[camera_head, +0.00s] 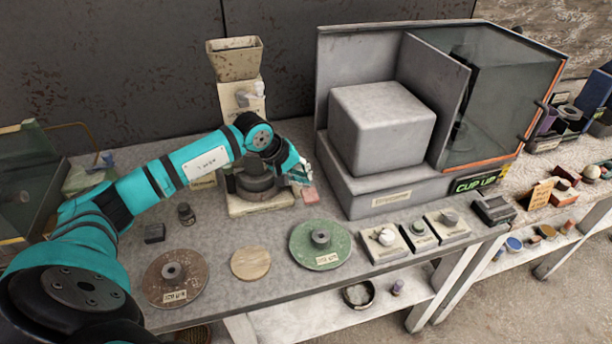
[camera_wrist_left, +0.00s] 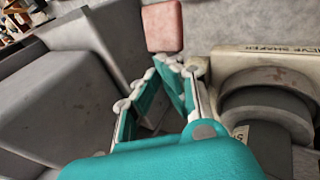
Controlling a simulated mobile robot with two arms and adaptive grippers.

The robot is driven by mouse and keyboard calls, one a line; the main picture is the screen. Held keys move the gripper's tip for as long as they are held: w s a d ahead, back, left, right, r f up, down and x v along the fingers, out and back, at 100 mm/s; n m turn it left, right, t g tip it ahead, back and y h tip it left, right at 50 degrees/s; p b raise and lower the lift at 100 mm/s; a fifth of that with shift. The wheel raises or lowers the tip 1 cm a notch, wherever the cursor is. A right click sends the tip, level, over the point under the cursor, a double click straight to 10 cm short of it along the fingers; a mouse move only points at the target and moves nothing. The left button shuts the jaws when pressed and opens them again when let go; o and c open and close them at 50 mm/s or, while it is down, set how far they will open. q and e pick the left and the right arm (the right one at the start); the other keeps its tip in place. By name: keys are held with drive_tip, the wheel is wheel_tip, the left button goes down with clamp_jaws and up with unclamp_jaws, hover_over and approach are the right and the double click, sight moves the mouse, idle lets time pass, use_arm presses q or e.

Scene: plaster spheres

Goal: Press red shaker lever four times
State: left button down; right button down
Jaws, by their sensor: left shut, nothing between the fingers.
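The sieve shaker (camera_head: 262,192) stands at the back of the bench with a hopper on top. Its label shows in the left wrist view on its pale base (camera_wrist_left: 280,50). The red lever (camera_head: 310,196) is a small pinkish-red block just right of the shaker base. It also shows in the left wrist view (camera_wrist_left: 162,27), just beyond my fingertips. My left gripper (camera_head: 302,174) is shut and empty, close beside the shaker, above and slightly left of the red lever in the head view. I cannot tell whether the fingertips touch the lever. My right gripper is out of view.
A large grey machine (camera_head: 345,185) with a glass side stands close right of my left gripper. A green disc (camera_head: 340,255), a brown disc (camera_head: 190,285) and a wooden disc (camera_head: 251,263) lie along the front. Small blocks with knobs (camera_head: 420,237) sit at the front right.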

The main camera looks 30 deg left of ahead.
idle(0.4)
use_arm(q)
drive_tip(key=shift+w+a+r+p, duration=0.15)
drive_tip(key=shift+r, duration=0.4)
drive_tip(key=shift+w+a+r+p, duration=0.1)
drive_tip(key=shift+w+a+r, duration=0.1)
drive_tip(key=shift+r, duration=0.3)
drive_tip(key=shift+w+a+r+p, duration=0.1)
drive_tip(key=shift+w+r+p, duration=0.05)
drive_tip(key=shift+r, duration=0.4)
drive_tip(key=shift+a+r, duration=0.1)
drive_tip(key=shift+r, duration=0.4)
drive_tip(key=r, duration=0.1)
drive_tip(key=w+a+r+p, duration=0.1)
drive_tip(key=r, duration=0.2)
drive_tip(key=shift+w+a+r+p, duration=0.2)
drive_tip(key=shift+a+r+p, duration=0.1)
drive_tip(key=shift+p, duration=0.1)
